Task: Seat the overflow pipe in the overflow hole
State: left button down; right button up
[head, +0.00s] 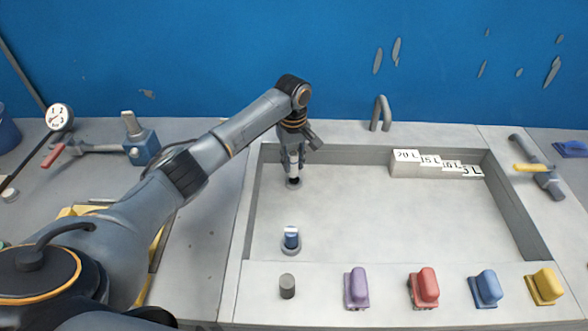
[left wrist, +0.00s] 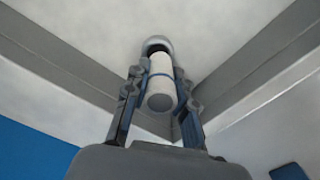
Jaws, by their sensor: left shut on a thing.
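In the head view the pipe (head: 293,163) hangs roughly upright below my left gripper (head: 293,148), in the back left corner of the sunken basin. Its lower end is at the overflow hole, whose grey ring (head: 293,184) shows around it; the ring also shows in the left wrist view (left wrist: 157,42). I cannot tell whether the pipe is inside the hole or just above it. My right gripper is not in view.
A blue and white fitting (head: 291,238) stands at the basin's front left. A grey cylinder (head: 287,286) and several coloured blocks (head: 426,287) line the front ledge. Stepped volume labels (head: 430,162) sit at the back right. The basin floor (head: 400,215) is otherwise clear.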

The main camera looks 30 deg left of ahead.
aim_at(294, 169)
pick_arm(q)
jog(key=shift+w+f, duration=0.25)
jog(key=shift+f, duration=0.05)
notch_tip(294, 169, down, 3)
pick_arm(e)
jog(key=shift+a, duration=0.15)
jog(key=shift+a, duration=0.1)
pick_arm(q)
jog(key=shift+s+f, duration=0.1)
jog(key=shift+f, duration=0.05)
jog(key=c, duration=1.1)
grip_release()
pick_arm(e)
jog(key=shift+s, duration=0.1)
